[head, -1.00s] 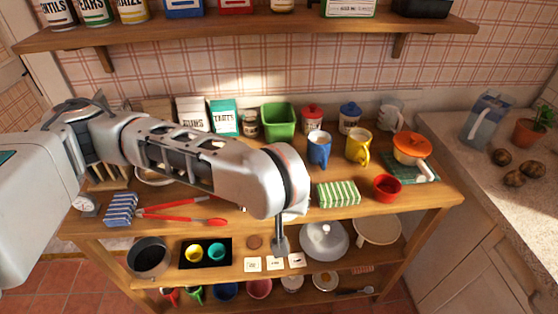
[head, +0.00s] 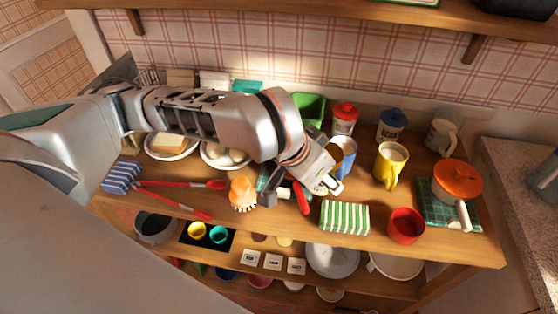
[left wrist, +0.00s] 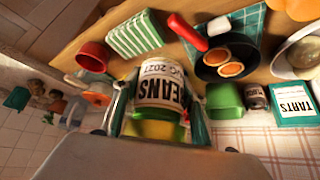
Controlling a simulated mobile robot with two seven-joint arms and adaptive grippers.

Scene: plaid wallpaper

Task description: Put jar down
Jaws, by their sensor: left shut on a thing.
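The jar (left wrist: 160,88), with a white label reading BEANS, is held between the fingers of my left gripper (left wrist: 160,112) in the left wrist view. It appears upside down there, with yellow and green showing at its lower end. The hand mostly hides the jar there. I cannot tell whether the jar touches the worktop. My right gripper is not in view.
A yellow mug (head: 389,163), red cup (head: 405,226) and orange pot (head: 457,180) stand to the right. A frying pan (left wrist: 228,58) with pancakes, a green bin (head: 311,109) and lidded jars stand close by. Red tongs (head: 175,208) lie left. A shelf (head: 400,14) hangs above.

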